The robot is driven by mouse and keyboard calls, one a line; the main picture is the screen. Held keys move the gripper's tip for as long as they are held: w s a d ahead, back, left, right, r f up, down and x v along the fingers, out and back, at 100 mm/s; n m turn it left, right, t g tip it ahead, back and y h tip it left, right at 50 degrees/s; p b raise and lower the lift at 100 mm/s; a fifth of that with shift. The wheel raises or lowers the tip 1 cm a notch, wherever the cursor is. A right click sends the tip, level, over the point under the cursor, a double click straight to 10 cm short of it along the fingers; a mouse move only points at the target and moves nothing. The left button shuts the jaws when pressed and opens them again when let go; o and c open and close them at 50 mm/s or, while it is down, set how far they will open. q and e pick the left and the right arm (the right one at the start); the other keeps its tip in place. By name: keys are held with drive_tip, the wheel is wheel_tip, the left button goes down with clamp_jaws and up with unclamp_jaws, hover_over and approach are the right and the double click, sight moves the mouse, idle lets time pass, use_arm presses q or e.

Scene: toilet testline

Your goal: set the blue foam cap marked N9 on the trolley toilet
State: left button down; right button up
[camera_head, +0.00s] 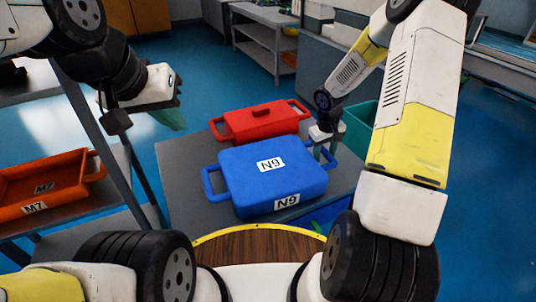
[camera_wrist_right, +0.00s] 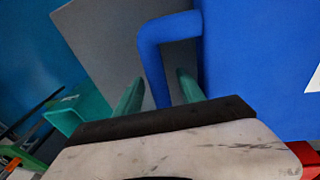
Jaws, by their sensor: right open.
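The blue foam cap (camera_head: 236,176), marked N9 on its top and front, lies on a grey table (camera_head: 183,180). It has a loop handle on each side. My right gripper (camera_head: 324,152) is at the cap's right handle. In the right wrist view its green fingertips (camera_wrist_right: 157,92) are apart, one on each side of the blue handle (camera_wrist_right: 152,62); I cannot tell whether they touch it. My left gripper (camera_head: 168,112) hangs in the air at the upper left, away from the cap; its finger gap is unclear. I cannot make out a toilet on a trolley.
A red lidded piece (camera_head: 262,122) with handles sits just behind the cap. An orange tray (camera_head: 62,190) marked M7 stands on the left shelf. A green bin (camera_head: 360,124) is right of the table. A yellow-rimmed wooden surface (camera_head: 255,246) is in front. Blue floor shows behind.

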clamp_jaws()
drive_tip(key=shift+r, duration=0.1)
